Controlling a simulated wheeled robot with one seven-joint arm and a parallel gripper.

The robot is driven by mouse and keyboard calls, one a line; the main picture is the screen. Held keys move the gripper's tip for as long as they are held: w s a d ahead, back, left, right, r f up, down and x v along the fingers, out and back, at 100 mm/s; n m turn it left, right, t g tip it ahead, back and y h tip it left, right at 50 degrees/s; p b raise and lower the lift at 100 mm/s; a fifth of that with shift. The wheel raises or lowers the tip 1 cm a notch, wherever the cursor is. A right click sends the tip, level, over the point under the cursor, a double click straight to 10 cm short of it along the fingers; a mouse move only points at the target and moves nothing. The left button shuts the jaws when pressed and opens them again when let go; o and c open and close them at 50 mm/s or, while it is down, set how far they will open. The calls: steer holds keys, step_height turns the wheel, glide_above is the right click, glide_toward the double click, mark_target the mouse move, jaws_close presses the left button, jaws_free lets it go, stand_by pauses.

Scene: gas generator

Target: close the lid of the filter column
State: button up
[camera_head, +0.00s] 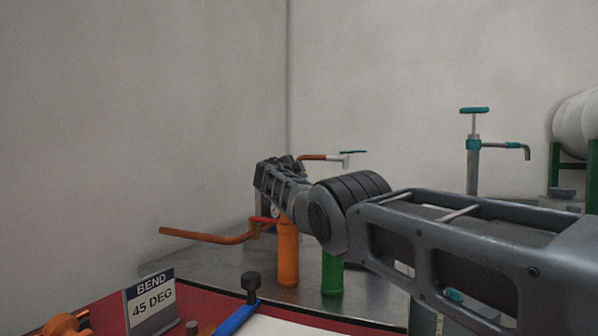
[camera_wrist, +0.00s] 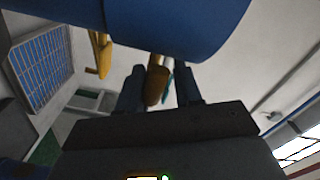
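My gripper (camera_wrist: 159,88) shows in the wrist view with its two dark fingers apart and nothing clearly held between them. A large, smooth blue rounded body (camera_wrist: 180,25) fills the top of that view, very close to the fingertips. I cannot tell whether it is the filter column's lid or another part, or whether the fingers touch it. In the head view my arm reaches from the right to the middle, and its far end is above an orange cylinder (camera_head: 288,255). The fingertips are not clear there. I cannot pick out the filter column with certainty.
A green cylinder (camera_head: 332,273) stands beside the orange one. An orange bent pipe (camera_head: 205,237) sticks out left. A teal-handled pump (camera_head: 474,150) and white tank (camera_head: 577,122) are right. A "BEND 45 DEG" sign (camera_head: 151,302) stands in front.

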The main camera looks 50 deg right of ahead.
steer(key=shift+o, duration=0.5)
steer(key=shift+r, duration=0.25)
steer(key=shift+a, duration=0.1)
steer(key=shift+a+b, duration=0.45)
steer(key=shift+a, duration=0.45)
steer(key=shift+s+a+f, duration=0.15)
steer(key=shift+s+a, duration=0.15)
steer(key=shift+s, duration=0.15)
steer(key=shift+v, duration=2.55)
